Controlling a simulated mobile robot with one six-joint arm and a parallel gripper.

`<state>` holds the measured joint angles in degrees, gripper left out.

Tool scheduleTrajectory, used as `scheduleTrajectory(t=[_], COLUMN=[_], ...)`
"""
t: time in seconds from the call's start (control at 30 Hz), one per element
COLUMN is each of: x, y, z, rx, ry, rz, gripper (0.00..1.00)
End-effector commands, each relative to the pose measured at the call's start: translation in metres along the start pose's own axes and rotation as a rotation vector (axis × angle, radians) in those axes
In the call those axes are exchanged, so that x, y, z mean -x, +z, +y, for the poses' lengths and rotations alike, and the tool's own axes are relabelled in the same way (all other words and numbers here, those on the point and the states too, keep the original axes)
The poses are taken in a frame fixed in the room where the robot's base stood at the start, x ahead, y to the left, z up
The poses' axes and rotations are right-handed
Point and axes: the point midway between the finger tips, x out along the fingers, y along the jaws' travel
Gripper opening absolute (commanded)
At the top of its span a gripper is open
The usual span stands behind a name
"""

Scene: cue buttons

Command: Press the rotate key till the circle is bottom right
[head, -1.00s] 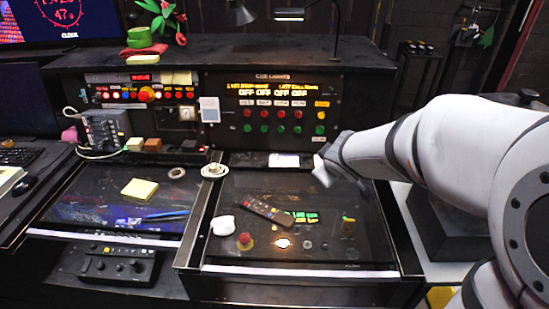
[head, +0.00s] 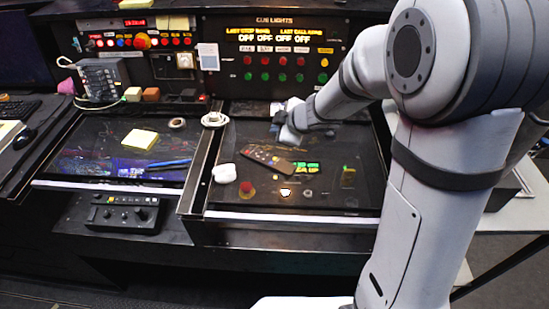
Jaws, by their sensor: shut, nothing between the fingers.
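On that panel a small green lit patch (head: 305,168) shows beside a black remote (head: 268,158). I cannot tell which of these is the rotate key, and I cannot make out a circle's position on any display. My arm hides the right side of the console.
The cue lights console (head: 285,70) with red and green buttons stands behind the panel. A white object (head: 224,173) and a white round piece (head: 214,119) lie at the panel's left. Yellow notes (head: 140,139) and a blue pen (head: 168,163) lie on the left panel.

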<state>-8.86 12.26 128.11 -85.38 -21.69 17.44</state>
Motion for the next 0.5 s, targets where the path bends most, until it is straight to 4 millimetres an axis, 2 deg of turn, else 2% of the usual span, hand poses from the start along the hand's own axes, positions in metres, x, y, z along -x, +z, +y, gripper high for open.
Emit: scheduleTrajectory(t=[0.27, 0.5], x=[-0.015, -0.037], y=[0.012, 0.028], z=[-0.011, -0.028], rx=[-0.001, -0.001], ry=[0.001, 0.001], rz=[-0.001, 0.000], gripper=[0.00, 0.00])
